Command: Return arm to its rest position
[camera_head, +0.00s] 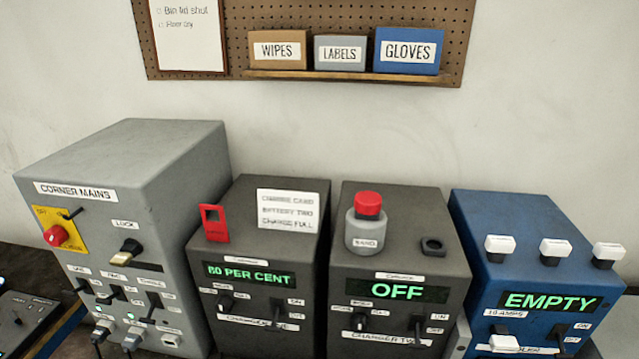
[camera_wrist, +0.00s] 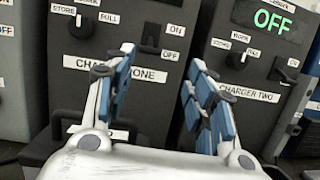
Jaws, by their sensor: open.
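My gripper (camera_wrist: 158,95) shows in the wrist view with its two blue-padded fingers apart and nothing between them. It is in front of the lower faces of the charger one box (camera_wrist: 140,15) and the charger two box (camera_wrist: 235,60). I cannot tell from this view how far it is from them. My gripper and arm do not show in the head view.
The grey corner mains box (camera_head: 130,150) stands left. The charger one box reads 80 PER CENT (camera_head: 248,275); the charger two box reads OFF (camera_head: 398,291) and bears a red-capped can (camera_head: 366,228). The blue box (camera_head: 520,260) reads EMPTY. A pegboard (camera_head: 345,20) hangs behind.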

